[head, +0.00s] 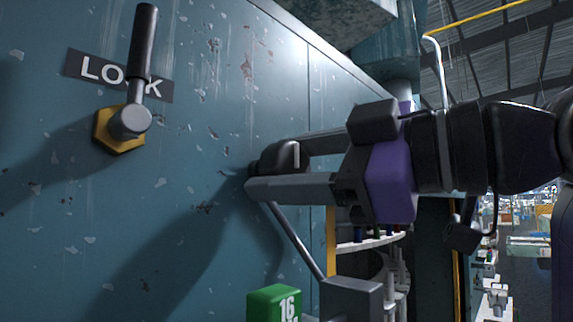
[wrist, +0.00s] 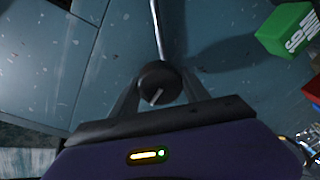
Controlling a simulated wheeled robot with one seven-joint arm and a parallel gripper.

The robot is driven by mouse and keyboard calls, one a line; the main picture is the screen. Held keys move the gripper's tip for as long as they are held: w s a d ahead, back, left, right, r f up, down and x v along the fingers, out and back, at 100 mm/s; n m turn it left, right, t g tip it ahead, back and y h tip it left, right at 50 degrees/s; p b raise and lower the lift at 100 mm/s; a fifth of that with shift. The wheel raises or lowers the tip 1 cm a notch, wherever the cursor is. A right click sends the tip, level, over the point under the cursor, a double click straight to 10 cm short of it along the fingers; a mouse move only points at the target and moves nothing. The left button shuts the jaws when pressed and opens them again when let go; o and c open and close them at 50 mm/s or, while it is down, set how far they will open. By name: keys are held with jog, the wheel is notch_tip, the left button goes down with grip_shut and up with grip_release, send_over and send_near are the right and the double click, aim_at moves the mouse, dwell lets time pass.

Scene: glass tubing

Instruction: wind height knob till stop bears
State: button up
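The height knob (head: 284,157) is a round black knob with a white mark line, on the blue panel in the head view. It also shows between the fingers in the wrist view (wrist: 158,84), its white line tilted. My gripper (head: 268,173) has one finger on each side of the knob, and both fingers appear to touch its sides. The fingertips meet the knob's edges in the wrist view (wrist: 158,76). A thin metal rod (head: 297,242) runs from near the knob down to a grey block (head: 352,297). I cannot make out the stop.
A lever (head: 142,45) on a yellow hexagonal base, by a LOCK label (head: 90,70), points up at the panel's left. A green block marked 16 (head: 268,303) sits below the gripper. A white round rack (head: 372,243) stands behind, at the right.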

jog(key=shift+f, duration=0.1)
jog(key=shift+c, duration=0.5)
jog(key=m, duration=0.3)
jog(key=shift+m+b, duration=0.35)
jog(key=shift+m, duration=0.05)
jog(key=shift+m+t+y, duration=0.3)
jog(key=shift+m+t, duration=0.1)
jog(key=shift+m, duration=1.7)
jog(key=o, duration=1.3)
jog(key=shift+o, duration=0.2)
jog(key=shift+d, duration=0.15)
